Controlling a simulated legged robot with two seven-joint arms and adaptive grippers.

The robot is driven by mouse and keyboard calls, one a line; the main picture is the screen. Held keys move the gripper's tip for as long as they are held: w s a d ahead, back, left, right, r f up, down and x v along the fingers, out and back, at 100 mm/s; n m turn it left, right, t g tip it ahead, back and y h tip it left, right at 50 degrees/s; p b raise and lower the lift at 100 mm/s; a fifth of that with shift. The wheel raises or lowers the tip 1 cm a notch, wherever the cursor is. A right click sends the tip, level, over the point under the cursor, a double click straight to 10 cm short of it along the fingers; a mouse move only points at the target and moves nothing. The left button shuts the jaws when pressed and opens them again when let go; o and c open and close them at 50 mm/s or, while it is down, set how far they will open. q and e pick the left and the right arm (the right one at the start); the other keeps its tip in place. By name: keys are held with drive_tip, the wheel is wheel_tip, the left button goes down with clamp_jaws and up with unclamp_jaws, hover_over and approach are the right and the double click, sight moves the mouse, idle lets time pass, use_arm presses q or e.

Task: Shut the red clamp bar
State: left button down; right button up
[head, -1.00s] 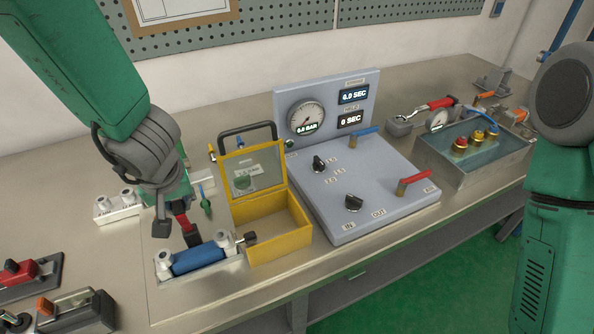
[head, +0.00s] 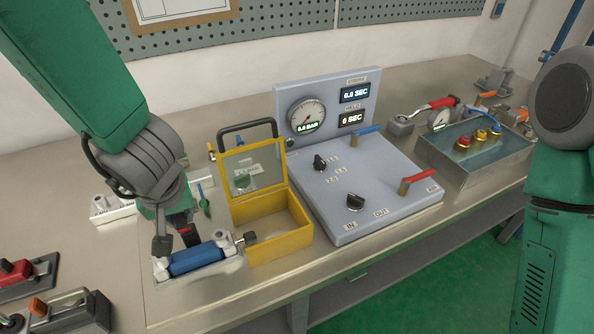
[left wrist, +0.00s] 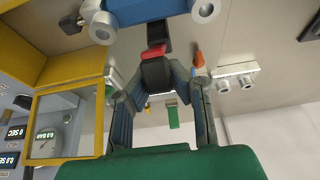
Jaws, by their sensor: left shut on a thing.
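My left gripper (head: 175,228) is low over the left part of the bench, just behind a blue roller (head: 197,260) between grey end knobs. A red and black bar, which I take to be the red clamp bar (head: 187,240), shows at its fingers. In the left wrist view the bar's red band (left wrist: 153,51) and black parts lie between the fingers, so the gripper (left wrist: 158,78) is shut on it. The bar's far end reaches toward the blue roller (left wrist: 150,10); whether they touch cannot be told. My right arm is at the right edge; its gripper is out of view.
A yellow box (head: 268,249) with its lid up stands right of the roller. A grey control panel (head: 372,205) with red and blue levers is beyond it. White fittings (head: 108,207) lie behind my gripper. Red and orange clamps (head: 62,312) sit at lower left.

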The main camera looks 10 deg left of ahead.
sight(184, 231)
use_arm(q)
drive_tip(key=shift+s+d+f+b, duration=0.45)
drive_tip(key=shift+s+d, duration=0.05)
drive_tip(key=shift+s, duration=0.25)
drive_tip(key=shift+f, duration=0.1)
drive_tip(key=shift+s+d+f+b, duration=0.2)
drive_tip(key=shift+s+f+b, duration=0.15)
drive_tip(key=shift+b, duration=0.15)
drive_tip(key=c, duration=1.5)
unclamp_jaws()
drive_tip(key=shift+o, duration=0.3)
drive_tip(key=shift+s+d+r, duration=0.1)
drive_tip(key=shift+r, duration=0.05)
drive_tip(key=shift+d+r, duration=0.1)
